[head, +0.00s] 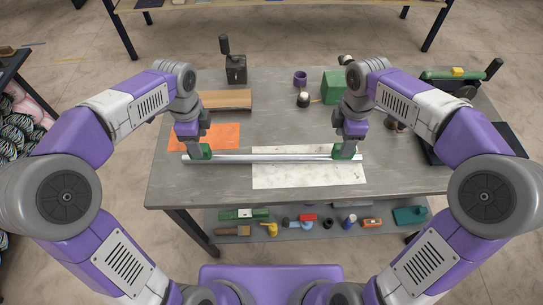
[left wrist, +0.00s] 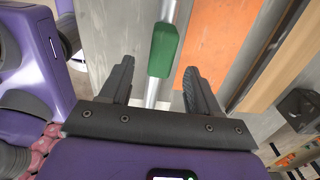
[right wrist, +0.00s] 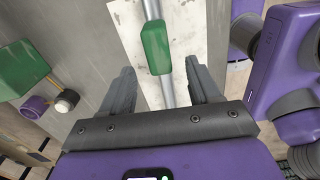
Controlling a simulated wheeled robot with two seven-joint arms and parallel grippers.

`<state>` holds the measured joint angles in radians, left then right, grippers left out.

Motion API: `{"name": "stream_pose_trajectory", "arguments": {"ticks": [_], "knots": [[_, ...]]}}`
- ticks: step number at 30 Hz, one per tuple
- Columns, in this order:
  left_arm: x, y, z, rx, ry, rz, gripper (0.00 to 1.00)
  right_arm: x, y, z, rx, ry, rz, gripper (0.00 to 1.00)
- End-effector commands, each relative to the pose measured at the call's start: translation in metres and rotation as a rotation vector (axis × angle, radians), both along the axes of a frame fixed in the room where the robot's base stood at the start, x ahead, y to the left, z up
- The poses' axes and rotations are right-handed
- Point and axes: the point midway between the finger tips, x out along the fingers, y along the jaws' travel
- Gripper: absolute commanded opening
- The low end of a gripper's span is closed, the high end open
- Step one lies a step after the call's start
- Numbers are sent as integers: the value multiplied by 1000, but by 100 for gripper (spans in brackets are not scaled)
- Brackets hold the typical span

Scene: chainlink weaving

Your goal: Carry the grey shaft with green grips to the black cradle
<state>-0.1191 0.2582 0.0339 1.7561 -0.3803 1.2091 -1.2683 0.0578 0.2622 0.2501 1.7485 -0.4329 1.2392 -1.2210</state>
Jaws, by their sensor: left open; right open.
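The grey shaft (head: 270,157) lies left to right along the front part of the table, across a pale sheet. Its left green grip (head: 206,152) shows in the left wrist view (left wrist: 163,50), lined up between the fingers of my open left gripper (head: 195,150). Its right green grip (head: 343,151) shows in the right wrist view (right wrist: 156,46), lined up between the fingers of my open right gripper (head: 348,148). Neither gripper holds the shaft. A black structure (head: 432,150) at the table's right, perhaps the cradle, is partly hidden by my right arm.
An orange sheet (head: 222,135) and a brown board (head: 225,99) lie at left. A dark block with a handle (head: 236,70), purple cup (head: 300,78) and green box (head: 333,88) stand behind. A green-and-black tool (head: 455,77) is back right. The table's middle is clear.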

Motion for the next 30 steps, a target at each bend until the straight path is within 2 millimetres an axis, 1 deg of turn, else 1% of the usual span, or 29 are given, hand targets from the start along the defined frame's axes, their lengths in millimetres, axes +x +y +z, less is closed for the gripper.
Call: {"name": "stream_pose_trajectory", "arguments": {"ticks": [1,10,14,17,24,27,30], "knots": [[0,0,-4,0,-1,0,62,0,0,-4,0,-1,0,62],[0,0,-3,0,-1,0,62,0,0,-3,0,-1,0,62],[0,0,-7,0,0,0,62,0,0,-7,0,1,0,62],[0,0,-18,0,3,0,62,0,0,-18,-1,3,0,62],[-1,0,-55,1,3,0,62,-1,0,-55,0,3,0,62],[-1,0,-67,1,3,0,62,0,0,-67,0,2,-1,62],[0,0,-75,0,1,1,62,0,0,-75,0,1,0,62]]}}
